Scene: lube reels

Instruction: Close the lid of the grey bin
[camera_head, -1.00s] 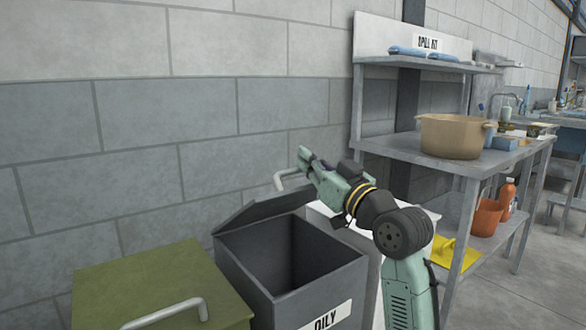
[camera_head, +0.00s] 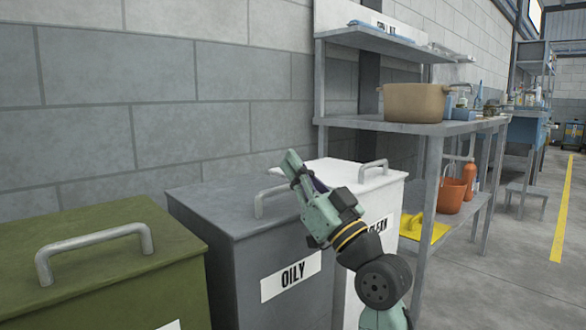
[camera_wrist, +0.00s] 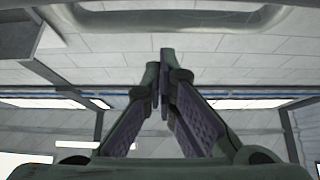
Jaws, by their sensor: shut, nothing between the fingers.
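The grey bin (camera_head: 235,262) stands between a green bin and a white bin and carries an OILY label (camera_head: 291,276). Its grey lid (camera_head: 212,208) lies flat on top in the head view, and I see no gap along its front edge. The lid's handle (camera_head: 262,203) is partly hidden behind my arm. My gripper (camera_head: 291,160) is above the right part of the lid, near the handle, fingers pointing up. In the wrist view its fingers (camera_wrist: 164,85) are together with nothing between them. Whether it touches the handle is not clear.
The green bin (camera_head: 100,268) with a handle stands at left, and the white bin (camera_head: 345,182) stands at right. Beyond it is a steel table (camera_head: 420,126) with a tan pot (camera_head: 413,102). An orange bucket (camera_head: 450,195) and yellow item (camera_head: 424,229) sit on its lower shelf.

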